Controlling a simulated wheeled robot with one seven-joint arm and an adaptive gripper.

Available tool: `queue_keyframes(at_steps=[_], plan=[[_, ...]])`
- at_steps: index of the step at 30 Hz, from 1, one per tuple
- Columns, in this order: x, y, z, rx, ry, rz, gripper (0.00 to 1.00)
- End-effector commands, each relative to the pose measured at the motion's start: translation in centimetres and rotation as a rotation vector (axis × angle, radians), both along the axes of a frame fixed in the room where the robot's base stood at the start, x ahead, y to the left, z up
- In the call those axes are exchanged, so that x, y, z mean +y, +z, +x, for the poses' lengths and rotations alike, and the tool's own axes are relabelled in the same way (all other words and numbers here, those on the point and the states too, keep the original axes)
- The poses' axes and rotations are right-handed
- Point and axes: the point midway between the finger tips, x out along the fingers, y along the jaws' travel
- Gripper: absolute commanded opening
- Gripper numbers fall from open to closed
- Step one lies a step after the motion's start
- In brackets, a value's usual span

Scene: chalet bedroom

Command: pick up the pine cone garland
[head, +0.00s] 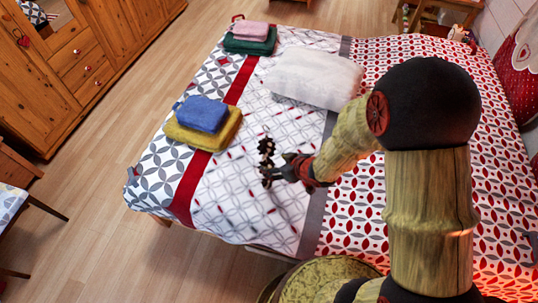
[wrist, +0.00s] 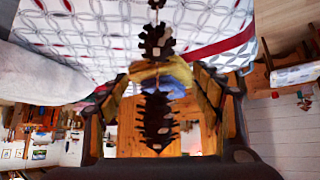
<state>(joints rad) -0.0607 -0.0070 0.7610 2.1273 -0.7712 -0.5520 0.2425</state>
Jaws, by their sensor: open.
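The pine cone garland (head: 266,160) is a short dark string of cone-like pieces. It shows just past the tip of my gripper (head: 288,169) over the patterned bed. In the wrist view the garland (wrist: 157,118) runs down the middle of the picture. It passes between the two spread fingers of my gripper (wrist: 163,85), with a gap on each side. The gripper is open. I cannot tell whether the garland touches the bed or how far it reaches between the fingers in depth.
The bed (head: 350,215) lies under my arm. On it are a blue towel (head: 201,113) on a yellow towel (head: 203,135), a pink towel (head: 250,31) on a green one (head: 250,43), and a white pillow (head: 314,78). A wooden wardrobe (head: 100,60) stands left, across free floor (head: 115,180).

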Motion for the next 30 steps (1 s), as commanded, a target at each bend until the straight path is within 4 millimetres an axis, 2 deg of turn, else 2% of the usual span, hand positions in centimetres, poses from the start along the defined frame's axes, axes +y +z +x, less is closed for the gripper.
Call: queue_keyframes(at_steps=[5,21,30], plan=[[0.9,-0.2,0.9,-0.013,-0.006,0.031,0.65],[2.7,-4.9,4.8,-0.012,-0.006,0.027,0.65],[2.9,-5.1,5.2,-0.013,-0.009,0.028,0.65]])
